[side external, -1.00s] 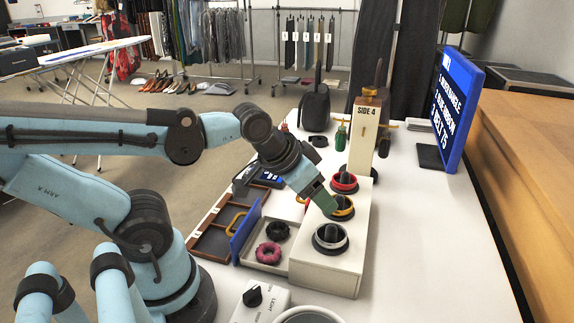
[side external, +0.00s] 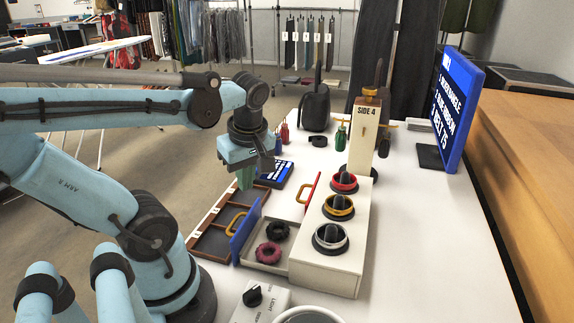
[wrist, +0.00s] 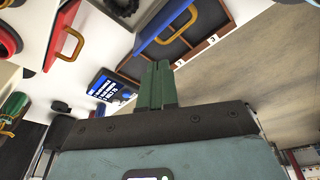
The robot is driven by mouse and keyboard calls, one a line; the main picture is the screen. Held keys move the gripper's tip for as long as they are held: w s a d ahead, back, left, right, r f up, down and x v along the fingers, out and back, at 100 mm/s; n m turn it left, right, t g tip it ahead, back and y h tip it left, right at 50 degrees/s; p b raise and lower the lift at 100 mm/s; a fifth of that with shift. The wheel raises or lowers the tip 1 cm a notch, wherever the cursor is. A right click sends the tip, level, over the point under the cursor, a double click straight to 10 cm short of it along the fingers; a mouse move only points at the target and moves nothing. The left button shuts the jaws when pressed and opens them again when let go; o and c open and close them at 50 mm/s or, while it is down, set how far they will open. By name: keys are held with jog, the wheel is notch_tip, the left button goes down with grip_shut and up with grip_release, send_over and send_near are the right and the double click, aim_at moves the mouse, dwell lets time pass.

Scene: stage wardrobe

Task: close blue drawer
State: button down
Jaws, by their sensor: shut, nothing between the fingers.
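The blue drawer stands pulled out of the white cabinet (side external: 325,262), its blue front (side external: 245,229) on the left with a yellow handle (side external: 235,224). In the wrist view the blue front (wrist: 158,27) and yellow handle (wrist: 180,30) show at the top. My gripper (side external: 245,183) points down beyond the drawer in the side view, above the far end of the brown tray. Its green fingers (wrist: 157,68) are together and empty, apart from the handle.
The brown compartment tray (side external: 208,241) lies left of the blue front. A red drawer front (side external: 312,191) is farther along the cabinet. A small blue-screened device (side external: 277,174) lies near my gripper. A white knob box (side external: 262,301) stands at the front.

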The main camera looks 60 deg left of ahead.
jog(key=s+a+r+n+g, duration=0.1)
jog(key=s+a+n+g, duration=0.2)
jog(key=n, duration=0.4)
jog(key=x, duration=0.6)
jog(key=s+x, duration=0.1)
jog(key=x, duration=0.2)
jog(key=shift+s+d+f, duration=0.1)
jog(key=shift+d+f, duration=0.05)
jog(key=shift+d, duration=0.05)
jog(key=shift+d+f, duration=0.15)
jog(key=shift+f, duration=0.05)
jog(key=shift+w+d+f, duration=0.2)
jog(key=shift+w+d, duration=0.4)
jog(key=shift+w, duration=0.1)
jog(key=shift+w+d+f, duration=0.15)
jog(key=shift+w+d, duration=0.45)
jog(key=shift+w, duration=0.1)
jog(key=shift+w+d, duration=0.1)
send_over(282, 245)
jog(key=shift+d, duration=0.1)
